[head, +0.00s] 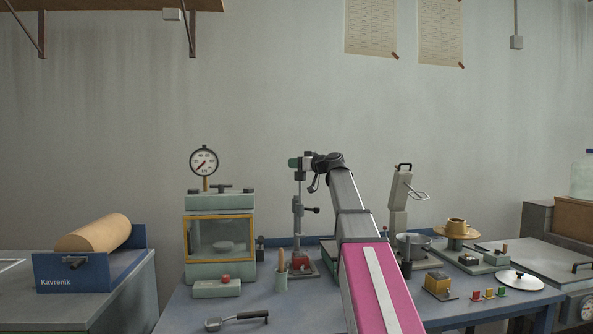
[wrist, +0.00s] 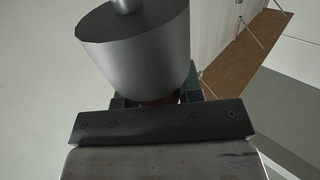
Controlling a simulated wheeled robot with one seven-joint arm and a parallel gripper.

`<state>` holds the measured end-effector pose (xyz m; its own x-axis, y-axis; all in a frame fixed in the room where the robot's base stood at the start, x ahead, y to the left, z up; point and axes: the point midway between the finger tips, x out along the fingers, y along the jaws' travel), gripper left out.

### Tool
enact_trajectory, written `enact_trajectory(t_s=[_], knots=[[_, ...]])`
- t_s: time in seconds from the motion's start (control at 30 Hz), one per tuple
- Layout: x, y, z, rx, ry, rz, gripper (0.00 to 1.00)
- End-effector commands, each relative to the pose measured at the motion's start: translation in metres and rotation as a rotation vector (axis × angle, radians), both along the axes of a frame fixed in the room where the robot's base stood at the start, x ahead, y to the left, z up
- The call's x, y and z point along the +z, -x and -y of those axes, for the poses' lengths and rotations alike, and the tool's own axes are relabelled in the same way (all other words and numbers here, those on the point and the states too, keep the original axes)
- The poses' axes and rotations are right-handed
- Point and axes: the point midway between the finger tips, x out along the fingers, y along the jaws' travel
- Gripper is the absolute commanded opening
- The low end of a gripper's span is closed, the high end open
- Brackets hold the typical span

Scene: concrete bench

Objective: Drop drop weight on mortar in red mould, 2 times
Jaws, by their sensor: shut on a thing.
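My gripper (head: 295,162) is raised at the top of an upright stand (head: 298,205) with a side handle. In the wrist view, my gripper (wrist: 155,99) is shut on the drop weight (wrist: 140,55), a thick grey metal cylinder with a thin rod. A reddish part shows between the fingers. In the head view, the weight is hard to separate from the stand and gripper. A red base (head: 304,268) lies at the foot of the stand. I cannot tell whether the red mould is there, and no mortar can be made out.
At right are a metal bowl (head: 414,238), a yellow block (head: 438,284) and small coloured pieces (head: 489,294). A scoop (head: 236,320) lies in front.

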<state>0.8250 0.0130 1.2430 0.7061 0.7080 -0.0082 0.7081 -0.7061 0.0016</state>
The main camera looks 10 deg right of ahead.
Motion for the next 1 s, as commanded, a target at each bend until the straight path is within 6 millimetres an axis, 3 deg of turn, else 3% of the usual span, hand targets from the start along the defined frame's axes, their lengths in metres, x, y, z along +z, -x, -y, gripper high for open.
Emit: enact_trajectory(t_s=[0.13,0.17,0.2,0.23,0.63,1.0], knots=[[0.006,-0.001,0.0,-0.002,-0.012,0.008,0.0],[0.006,-0.001,0.0,-0.002,-0.012,0.008,0.37],[0.006,-0.001,0.0,-0.001,-0.012,0.008,0.5],[0.006,-0.001,0.0,-0.001,-0.011,0.007,0.55],[0.003,0.005,0.006,-0.003,-0.008,0.006,0.55],[0.003,0.052,0.052,-0.004,-0.008,0.006,0.55]])
